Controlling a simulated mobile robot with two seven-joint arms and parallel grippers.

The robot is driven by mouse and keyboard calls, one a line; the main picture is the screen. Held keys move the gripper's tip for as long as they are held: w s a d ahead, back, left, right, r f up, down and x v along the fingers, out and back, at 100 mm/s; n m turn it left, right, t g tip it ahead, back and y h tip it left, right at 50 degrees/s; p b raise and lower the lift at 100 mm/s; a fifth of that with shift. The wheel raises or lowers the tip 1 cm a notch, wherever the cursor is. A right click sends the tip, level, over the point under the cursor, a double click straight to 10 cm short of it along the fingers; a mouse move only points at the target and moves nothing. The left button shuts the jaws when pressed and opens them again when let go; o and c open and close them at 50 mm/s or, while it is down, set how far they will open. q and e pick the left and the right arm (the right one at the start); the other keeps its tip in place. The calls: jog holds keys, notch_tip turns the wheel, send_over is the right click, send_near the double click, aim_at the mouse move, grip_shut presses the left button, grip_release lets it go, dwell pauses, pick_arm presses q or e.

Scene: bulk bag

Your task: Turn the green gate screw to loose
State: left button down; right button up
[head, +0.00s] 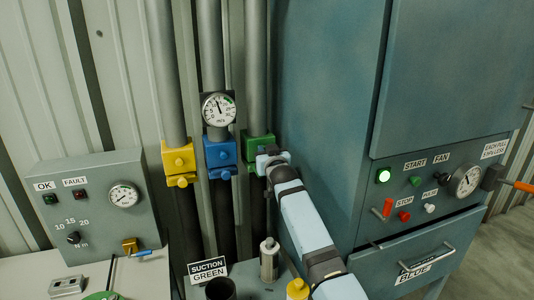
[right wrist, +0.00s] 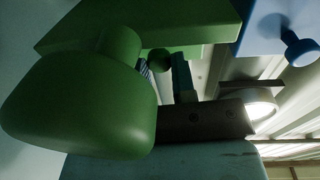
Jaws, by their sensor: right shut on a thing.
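The green gate (head: 258,142) is a green block on the right-hand grey pipe. My right gripper (head: 264,163) is at the front of it and shut on the green gate screw, which it mostly hides in the head view. In the right wrist view the green block (right wrist: 190,25) is overhead. A large rounded green knob (right wrist: 80,100) fills the left there, close to the camera. My dark gripper finger (right wrist: 195,122) is beside it; the grip itself is partly hidden. My left gripper is not in view.
A teal cabinet (head: 330,120) stands close on the right. A grey control box (head: 95,205) is at the left, and a bottle (head: 269,258) stands below.

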jog(key=shift+n+b, duration=0.3)
jog(key=shift+n, duration=2)
jog(key=o, duration=0.8)
jog(key=shift+c, duration=0.2)
jog(key=shift+o, duration=0.8)
jog(key=shift+w+f, duration=0.2)
jog(key=shift+s, duration=0.1)
jog(key=b+v, duration=0.2)
jog(key=v, duration=1.1)
jog(key=shift+s+f, duration=0.15)
jog(key=shift+s, duration=0.15)
